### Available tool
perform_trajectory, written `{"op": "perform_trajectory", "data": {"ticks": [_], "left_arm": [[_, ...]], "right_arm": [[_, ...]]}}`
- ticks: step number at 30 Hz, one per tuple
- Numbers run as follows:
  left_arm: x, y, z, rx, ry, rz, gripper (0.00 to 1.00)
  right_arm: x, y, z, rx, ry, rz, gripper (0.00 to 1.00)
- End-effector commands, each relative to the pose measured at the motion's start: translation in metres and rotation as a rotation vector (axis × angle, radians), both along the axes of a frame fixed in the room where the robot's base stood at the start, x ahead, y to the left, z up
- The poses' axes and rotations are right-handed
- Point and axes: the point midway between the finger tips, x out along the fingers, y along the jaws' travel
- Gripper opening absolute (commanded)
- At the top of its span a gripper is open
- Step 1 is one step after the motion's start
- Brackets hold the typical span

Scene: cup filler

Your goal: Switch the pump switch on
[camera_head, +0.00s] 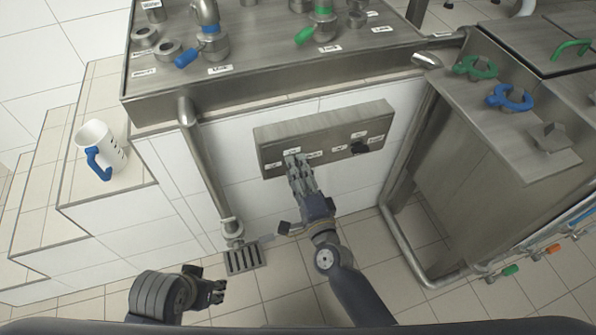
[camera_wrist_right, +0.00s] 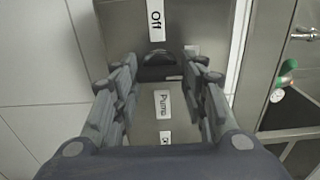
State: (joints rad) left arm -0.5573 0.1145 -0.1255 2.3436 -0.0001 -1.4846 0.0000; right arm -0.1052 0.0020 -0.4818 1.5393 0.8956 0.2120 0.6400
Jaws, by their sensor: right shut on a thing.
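A grey metal control panel (camera_head: 325,138) is mounted on the white tiled wall. In the right wrist view, a label reading "Pump" (camera_wrist_right: 163,104) and one reading "Off" (camera_wrist_right: 155,20) lie on either side of the dark pump switch (camera_wrist_right: 158,57). My right gripper (camera_head: 292,158) is at the left part of the panel, its fingers on either side of the switch and shut on it. It also shows in the right wrist view (camera_wrist_right: 161,66). The fingers hide the switch in the head view. My left gripper (camera_head: 217,291) is low at the bottom left, away from the panel; its finger opening is unclear.
A second dark knob (camera_head: 359,147) is on the panel's right. A white cup with a blue handle (camera_head: 101,149) stands on the tiled ledge at left. A metal pipe (camera_head: 205,165) runs down beside the panel. A steel cabinet (camera_head: 465,150) stands at right.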

Motion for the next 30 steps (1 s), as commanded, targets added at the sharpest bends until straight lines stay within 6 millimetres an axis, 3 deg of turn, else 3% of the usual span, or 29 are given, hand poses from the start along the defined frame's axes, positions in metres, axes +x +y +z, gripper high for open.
{"op": "perform_trajectory", "data": {"ticks": [14, 15, 18, 30], "left_arm": [[-0.0008, 0.0017, 0.0021, 0.004, -0.004, -0.003, 0.40], [-0.0009, 0.0017, 0.0019, 0.005, -0.003, -0.003, 0.40], [-0.0011, 0.0018, 0.0014, 0.005, -0.002, -0.003, 0.40], [-0.0017, -0.0004, -0.0001, 0.000, 0.001, -0.002, 0.40]], "right_arm": [[0.0000, -0.0009, -0.0008, 0.016, 0.006, -0.002, 0.16], [0.0000, -0.0009, -0.0008, 0.016, 0.006, -0.002, 0.42], [-0.0001, -0.0008, -0.0007, 0.015, 0.006, -0.001, 0.60], [-0.0045, -0.0017, -0.0008, 0.013, 0.005, 0.000, 0.60]]}}
